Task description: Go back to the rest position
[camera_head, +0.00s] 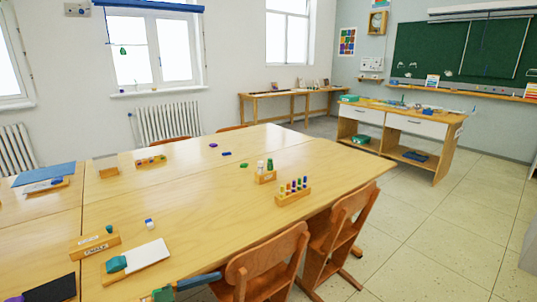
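Neither of my grippers shows in the head view. No part of my arms can be made out in it. The task names no object. The nearest furniture is a large light wooden table (190,205) that fills the left and middle of the view. A wooden rack (293,198) with several coloured upright pieces stands near its right edge. A smaller wooden holder (266,177) stands just behind that rack.
Wooden chairs (262,262) and (340,225) stand at the table's right side. A white sheet (148,253) and a wooden box (94,243) lie at the near left. A desk (408,127) stands at the back right. Tiled floor (430,240) is open on the right.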

